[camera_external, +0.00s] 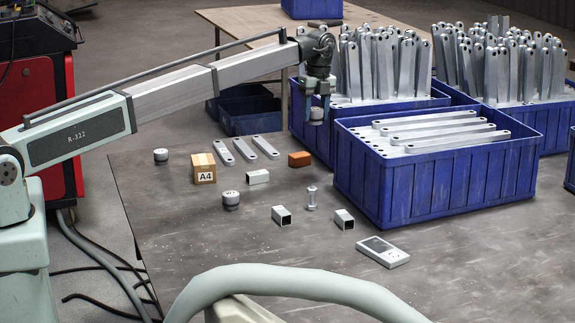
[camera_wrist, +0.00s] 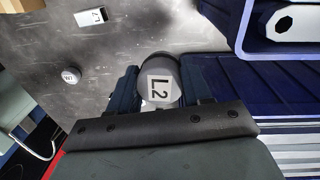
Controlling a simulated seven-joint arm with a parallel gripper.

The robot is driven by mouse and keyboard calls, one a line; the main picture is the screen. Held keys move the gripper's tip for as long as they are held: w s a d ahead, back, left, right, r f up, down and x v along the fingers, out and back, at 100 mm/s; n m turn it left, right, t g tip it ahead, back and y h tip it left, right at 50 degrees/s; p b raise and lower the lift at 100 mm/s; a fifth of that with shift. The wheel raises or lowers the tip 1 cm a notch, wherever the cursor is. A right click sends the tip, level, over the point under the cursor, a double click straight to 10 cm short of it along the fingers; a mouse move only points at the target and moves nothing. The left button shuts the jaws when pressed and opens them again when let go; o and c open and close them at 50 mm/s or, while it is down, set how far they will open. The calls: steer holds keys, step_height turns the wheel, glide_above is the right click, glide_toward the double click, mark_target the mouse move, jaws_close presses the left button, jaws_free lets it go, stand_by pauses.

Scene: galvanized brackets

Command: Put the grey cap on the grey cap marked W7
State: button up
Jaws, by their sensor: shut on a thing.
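My gripper (camera_external: 317,103) is shut on a grey cap (camera_external: 317,115), held in the air in front of the rear-left blue bin. In the wrist view this held cap (camera_wrist: 160,82) shows a pale round top marked L2, between the two dark fingers. Two more grey caps with pale tops stand on the table in the external view: one (camera_external: 231,200) in front of the cardboard box, the other (camera_external: 161,156) at the far left. Their marks are too small to read, so I cannot tell which is W7. One standing cap (camera_wrist: 71,75) shows in the wrist view.
Blue bins of metal bars (camera_external: 430,190) fill the right side. Flat brackets (camera_external: 244,149), an orange block (camera_external: 299,159), an A4 cardboard box (camera_external: 204,168), square tubes (camera_external: 281,215), a bolt-like piece (camera_external: 312,198) and a handheld device (camera_external: 383,252) lie about. The front-left table is clear.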

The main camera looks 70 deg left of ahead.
steer(key=shift+s+d+r, duration=0.1)
steer(key=shift+s+r, duration=0.15)
steer(key=shift+s, duration=0.1)
glide_above(229, 194)
step_height(229, 194, down, 3)
steer(key=shift+n, duration=0.5)
steer(key=shift+w+f, duration=0.2)
steer(key=shift+f, duration=4.95)
steer(key=shift+f, duration=0.1)
steer(key=o, duration=1.1)
steer(key=r, duration=0.8)
steer(key=w+r, duration=0.1)
steer(key=r, duration=0.3)
steer(key=shift+a+r, duration=0.1)
steer(key=shift+a, duration=0.1)
